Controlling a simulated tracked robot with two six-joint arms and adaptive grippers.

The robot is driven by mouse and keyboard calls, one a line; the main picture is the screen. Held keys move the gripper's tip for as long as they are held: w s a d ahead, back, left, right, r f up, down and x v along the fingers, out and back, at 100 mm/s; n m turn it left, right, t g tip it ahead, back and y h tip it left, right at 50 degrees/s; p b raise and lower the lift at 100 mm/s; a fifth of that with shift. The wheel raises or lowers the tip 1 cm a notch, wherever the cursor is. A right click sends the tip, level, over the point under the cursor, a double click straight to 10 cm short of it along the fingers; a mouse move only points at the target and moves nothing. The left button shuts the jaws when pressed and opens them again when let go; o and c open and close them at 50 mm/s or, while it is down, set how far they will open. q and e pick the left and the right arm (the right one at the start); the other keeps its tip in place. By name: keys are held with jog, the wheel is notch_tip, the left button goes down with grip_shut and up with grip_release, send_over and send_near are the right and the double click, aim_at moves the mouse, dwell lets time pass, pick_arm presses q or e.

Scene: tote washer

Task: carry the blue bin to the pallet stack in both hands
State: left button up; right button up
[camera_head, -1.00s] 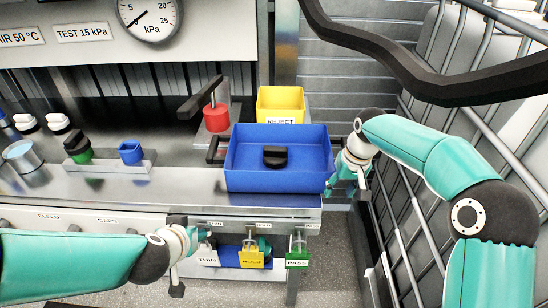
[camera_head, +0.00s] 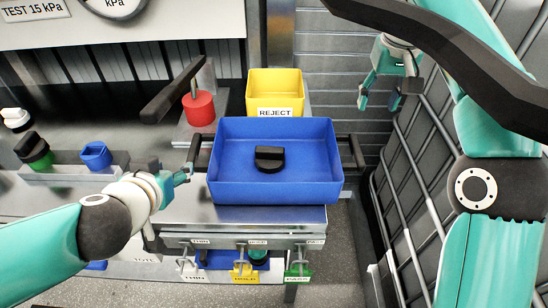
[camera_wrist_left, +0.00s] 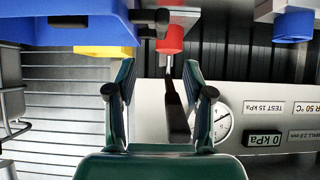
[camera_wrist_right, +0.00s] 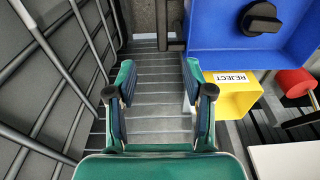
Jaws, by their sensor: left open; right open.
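The blue bin (camera_head: 275,190) sits on the front right corner of the metal bench, with a black knob-like object (camera_head: 268,158) inside. It has a black bar handle at its left (camera_head: 193,150) and right (camera_head: 352,150) ends. My left gripper (camera_head: 186,174) is open beside the left handle. In the left wrist view, the bin (camera_wrist_left: 60,22) and handle (camera_wrist_left: 150,17) lie above the open, empty fingers (camera_wrist_left: 160,85). My right gripper (camera_head: 386,98) is open, right of and beyond the bin; its fingers (camera_wrist_right: 156,85) are empty in its wrist view. No pallet stack is identifiable.
A yellow REJECT bin (camera_head: 276,86) stands just behind the blue bin. A red cylinder (camera_head: 199,108) with a black lever is at the back left. Small blue and green parts (camera_head: 96,155) sit left. Cage bars (camera_head: 420,190) close the right side.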

aim_at(191, 154)
pick_arm(q)
jog(key=shift+a, duration=0.1)
pick_arm(e)
jog(key=shift+a, duration=0.15)
pick_arm(q)
jog(key=x, duration=1.6)
jog(key=shift+w+f, duration=0.25)
jog(key=shift+f, duration=0.1)
pick_arm(e)
jog(key=f, duration=0.5)
jog(key=w+f, duration=0.1)
jog(key=f, duration=0.5)
jog(key=w+f, duration=0.1)
jog(key=f, duration=0.4)
jog(key=shift+w+f, duration=0.1)
jog(key=shift+f, duration=0.3)
pick_arm(q)
grip_shut()
pick_arm(e)
grip_shut()
pick_arm(q)
jog(key=shift+r, duration=0.1)
pick_arm(e)
jog(key=shift+r, duration=0.1)
